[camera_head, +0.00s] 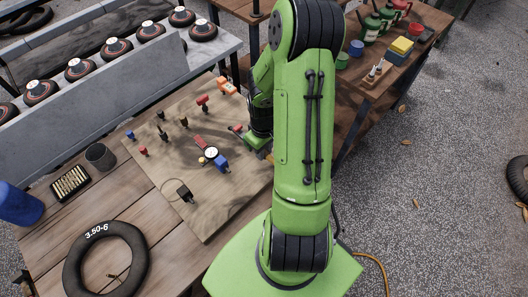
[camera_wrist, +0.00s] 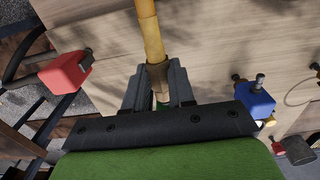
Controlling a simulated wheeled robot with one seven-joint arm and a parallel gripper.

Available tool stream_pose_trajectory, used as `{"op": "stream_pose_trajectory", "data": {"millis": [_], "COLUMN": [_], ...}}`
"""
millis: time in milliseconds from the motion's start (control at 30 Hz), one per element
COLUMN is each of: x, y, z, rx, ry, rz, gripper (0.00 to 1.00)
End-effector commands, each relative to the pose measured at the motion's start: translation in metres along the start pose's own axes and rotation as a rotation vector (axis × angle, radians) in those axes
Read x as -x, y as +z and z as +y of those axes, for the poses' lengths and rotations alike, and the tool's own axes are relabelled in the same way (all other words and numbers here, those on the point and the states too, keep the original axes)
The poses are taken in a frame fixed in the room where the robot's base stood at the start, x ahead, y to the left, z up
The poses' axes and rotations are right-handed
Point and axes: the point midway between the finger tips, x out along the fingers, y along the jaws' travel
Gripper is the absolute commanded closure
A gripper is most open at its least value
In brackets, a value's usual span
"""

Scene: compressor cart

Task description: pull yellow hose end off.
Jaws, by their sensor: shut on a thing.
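The yellow hose end (camera_wrist: 151,38) runs down from the top middle of the wrist view, with a darker brownish sleeve at its lower end. My gripper (camera_wrist: 157,76) is shut on it, with one dark finger on each side of the sleeve. What the hose end joins onto cannot be made out. In the head view my green arm hides most of the gripper and the hose end, at the right edge of the wooden board (camera_head: 222,205).
A red block-shaped fitting (camera_wrist: 66,72) is left of my gripper and a blue fitting (camera_wrist: 256,99) is right of it. A round gauge (camera_head: 211,153) and several small fittings stand on the board. A black tyre (camera_head: 75,270) lies on the bench at lower left.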

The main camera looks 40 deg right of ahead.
Motion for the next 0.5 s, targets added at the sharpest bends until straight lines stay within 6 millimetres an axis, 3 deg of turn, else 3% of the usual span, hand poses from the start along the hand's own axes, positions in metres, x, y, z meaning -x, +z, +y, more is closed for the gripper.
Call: {"op": "stream_pose_trajectory", "data": {"millis": [500], "x": [0.000], "y": [0.024], "z": [0.001], "rx": [-0.001], "ry": [0.001], "rz": [0.001], "gripper": [1.00]}}
